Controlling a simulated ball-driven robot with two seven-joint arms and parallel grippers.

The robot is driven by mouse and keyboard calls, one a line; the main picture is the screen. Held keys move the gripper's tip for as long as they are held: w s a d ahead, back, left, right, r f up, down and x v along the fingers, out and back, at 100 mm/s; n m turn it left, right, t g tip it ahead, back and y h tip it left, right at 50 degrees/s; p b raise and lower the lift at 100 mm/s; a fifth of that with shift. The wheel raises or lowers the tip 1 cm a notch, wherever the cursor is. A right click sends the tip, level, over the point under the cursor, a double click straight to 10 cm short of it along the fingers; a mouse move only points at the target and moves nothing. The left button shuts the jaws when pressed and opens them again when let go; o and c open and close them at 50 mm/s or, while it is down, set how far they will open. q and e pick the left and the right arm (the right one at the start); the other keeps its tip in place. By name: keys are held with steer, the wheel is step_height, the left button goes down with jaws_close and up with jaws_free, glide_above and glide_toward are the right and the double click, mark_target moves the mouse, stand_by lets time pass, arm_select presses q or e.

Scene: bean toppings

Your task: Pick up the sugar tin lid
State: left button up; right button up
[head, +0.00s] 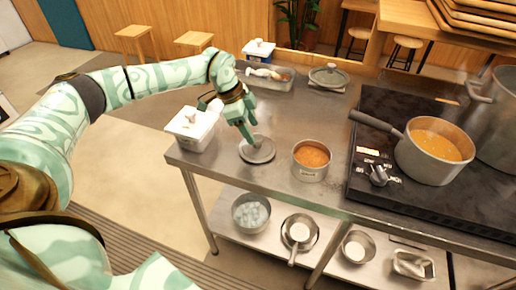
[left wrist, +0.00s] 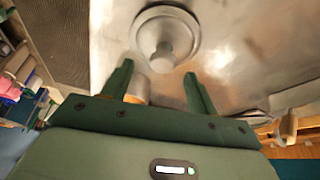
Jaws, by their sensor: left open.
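A round grey metal lid (head: 257,149) lies flat on the steel counter, left of an open metal tin (head: 311,160) with orange-brown contents. In the left wrist view the lid (left wrist: 190,28) shows from above, with a raised knob (left wrist: 163,55) at its middle. My left gripper (head: 250,140) reaches down over the lid from behind it. In the left wrist view the left gripper (left wrist: 158,74) is open and empty, its two fingers spread either side of the knob's line. I cannot tell whether they touch the lid. My right gripper is not in view.
A white lidded box (head: 193,128) stands left of the lid at the counter's edge. A clear tray (head: 272,78) and a lidded pot (head: 329,76) are behind. The black stove (head: 385,110) with a saucepan (head: 432,165) is at right. Counter in front of the lid is clear.

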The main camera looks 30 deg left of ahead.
mark_target(256, 137)
arm_select(q)
steer(key=b+x, duration=0.2)
steer(key=x, duration=0.3)
steer(key=shift+w+a+f, duration=0.1)
steer(key=shift+w+f, duration=0.1)
steer(key=shift+s+r, duration=0.1)
steer(key=shift+r, duration=0.05)
steer(key=c, duration=1.1)
